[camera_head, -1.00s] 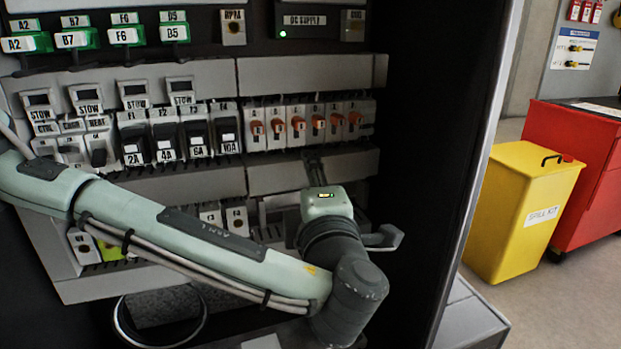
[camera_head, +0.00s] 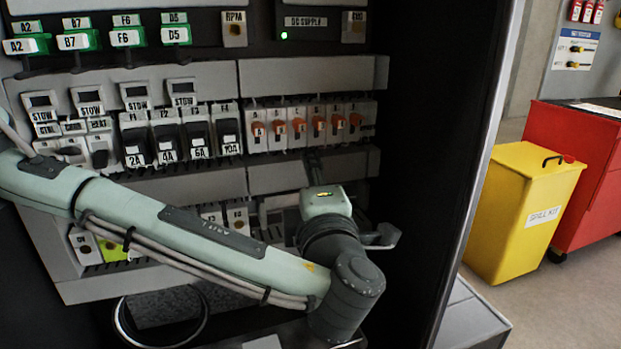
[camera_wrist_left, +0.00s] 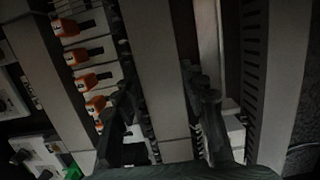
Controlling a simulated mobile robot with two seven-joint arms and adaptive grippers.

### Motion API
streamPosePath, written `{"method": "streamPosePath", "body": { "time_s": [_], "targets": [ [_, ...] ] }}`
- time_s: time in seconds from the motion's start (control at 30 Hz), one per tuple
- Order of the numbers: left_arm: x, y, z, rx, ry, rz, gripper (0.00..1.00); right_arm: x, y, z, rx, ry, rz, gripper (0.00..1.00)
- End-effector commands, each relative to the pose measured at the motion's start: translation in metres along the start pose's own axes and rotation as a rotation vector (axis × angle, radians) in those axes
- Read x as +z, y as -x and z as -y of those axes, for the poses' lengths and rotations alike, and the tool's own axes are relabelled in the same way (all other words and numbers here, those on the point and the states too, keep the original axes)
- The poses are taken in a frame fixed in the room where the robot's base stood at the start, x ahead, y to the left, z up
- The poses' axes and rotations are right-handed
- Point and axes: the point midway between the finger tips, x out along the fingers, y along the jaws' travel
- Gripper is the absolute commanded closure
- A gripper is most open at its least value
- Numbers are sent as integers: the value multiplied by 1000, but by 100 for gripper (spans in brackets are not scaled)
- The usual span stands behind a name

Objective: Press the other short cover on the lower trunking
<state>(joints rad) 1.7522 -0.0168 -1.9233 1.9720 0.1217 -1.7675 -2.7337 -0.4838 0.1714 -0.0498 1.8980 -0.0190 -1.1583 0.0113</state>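The lower trunking runs across the panel below the breaker rows in the head view. Its left cover (camera_head: 205,183) and right cover (camera_head: 277,175) meet at a seam near the middle. My left gripper (camera_head: 315,166) is at the right cover, with its fingers mostly hidden behind my wrist. In the left wrist view, the two dark fingers (camera_wrist_left: 165,92) are spread apart, with the grey trunking cover (camera_wrist_left: 155,45) between them. I cannot tell whether they touch it or whether the cover is fully seated. My right gripper is not in view.
Orange-toggle breakers (camera_head: 318,124) sit just above the right cover, and black breakers (camera_head: 168,136) above the left. The upper trunking (camera_head: 305,73) runs higher. My left forearm hides much of the lower row. A dark cabinet wall stands close on the right.

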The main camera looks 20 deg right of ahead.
Motion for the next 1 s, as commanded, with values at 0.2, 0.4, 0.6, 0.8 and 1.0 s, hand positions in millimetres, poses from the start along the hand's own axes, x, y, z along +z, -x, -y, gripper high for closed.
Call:
{"method": "streamPosePath", "body": {
  "time_s": [0.2, 0.4, 0.6, 0.8, 1.0],
  "targets": [
    [0, 0, 0, 1, 0, 0, 34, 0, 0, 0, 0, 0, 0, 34],
    [0, 0, 0, 1, 0, 0, 34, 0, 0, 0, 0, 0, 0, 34],
    [1, 2, 0, 0, 0, 1, 34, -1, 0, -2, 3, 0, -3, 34],
    [4, 18, 2, -1, 1, 3, 34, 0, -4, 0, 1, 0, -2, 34],
    [8, 56, 1, 0, -2, 7, 34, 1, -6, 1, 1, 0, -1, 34]
  ]
}}
